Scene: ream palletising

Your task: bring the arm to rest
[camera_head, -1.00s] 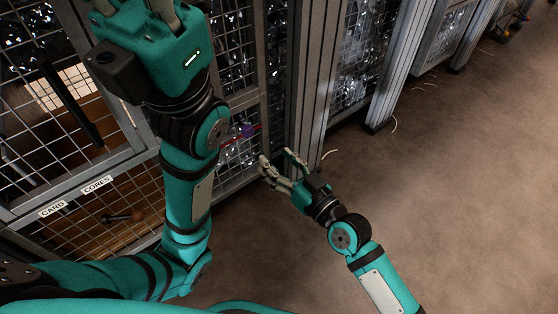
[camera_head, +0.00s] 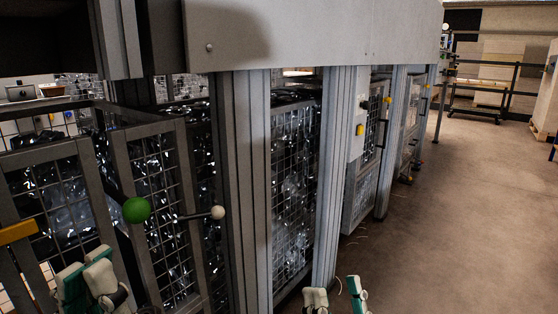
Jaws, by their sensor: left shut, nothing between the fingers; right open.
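My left gripper (camera_head: 88,281) shows at the lower left, its pale fingertips together and empty, in front of a mesh cage. Its arm is out of view. My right gripper (camera_head: 336,296) shows only as pale and teal fingertips at the bottom edge, spread apart with nothing between them. The rest of that arm is below the picture.
Mesh cages (camera_head: 292,195) filled with shiny dark material stand behind grey posts (camera_head: 246,190). A green ball knob (camera_head: 136,210) and a white knob (camera_head: 217,212) stick out at the left. Open brown floor (camera_head: 440,220) lies to the right, with a barrier (camera_head: 490,88) far back.

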